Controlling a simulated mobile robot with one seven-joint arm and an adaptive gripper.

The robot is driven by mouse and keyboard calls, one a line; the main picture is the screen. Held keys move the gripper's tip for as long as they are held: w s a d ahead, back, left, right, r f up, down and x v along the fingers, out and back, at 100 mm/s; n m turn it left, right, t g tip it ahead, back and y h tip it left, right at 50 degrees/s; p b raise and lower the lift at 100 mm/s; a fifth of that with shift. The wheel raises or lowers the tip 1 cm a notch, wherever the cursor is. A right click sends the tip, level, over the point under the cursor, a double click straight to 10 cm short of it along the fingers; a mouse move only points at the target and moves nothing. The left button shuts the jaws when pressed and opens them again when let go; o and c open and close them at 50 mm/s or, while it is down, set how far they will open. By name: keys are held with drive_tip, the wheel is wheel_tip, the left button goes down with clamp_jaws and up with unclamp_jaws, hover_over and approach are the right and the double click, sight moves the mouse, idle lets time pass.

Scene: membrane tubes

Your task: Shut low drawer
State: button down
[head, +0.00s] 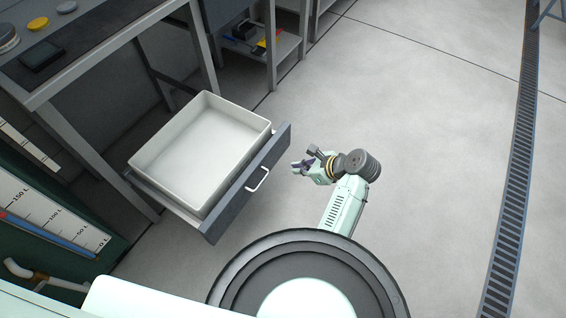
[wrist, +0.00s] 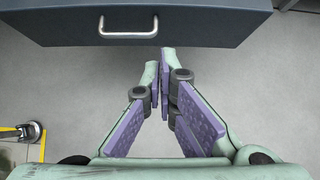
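The low drawer (head: 232,208) is pulled out from under the workbench. Its dark blue-grey front carries a light metal handle (head: 258,180), and a white empty bin fills its inside. My gripper (head: 299,165) is in front of the drawer front, a short way to the right of the handle in the head view, and apart from it. In the wrist view the drawer front (wrist: 215,24) and its handle (wrist: 128,34) lie ahead at the top. There the purple-padded fingers of my gripper (wrist: 160,82) come together at the tips with nothing between them.
The workbench (head: 110,58) stands behind the drawer, with a lower shelf (head: 280,45) holding small items to its right. A measuring-scale board (head: 50,215) is at the left. Open floor (head: 430,130) lies to the right, with a drain grate (head: 513,180) beyond.

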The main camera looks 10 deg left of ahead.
approach(263, 166)
wheel_tip(263, 166, down, 3)
drive_tip(key=a, duration=0.2)
drive_tip(key=shift+w+a+p, duration=0.3)
drive_tip(key=shift+a+p, duration=0.15)
drive_tip(key=shift+a, duration=0.15)
drive_tip(key=shift+a, duration=0.15)
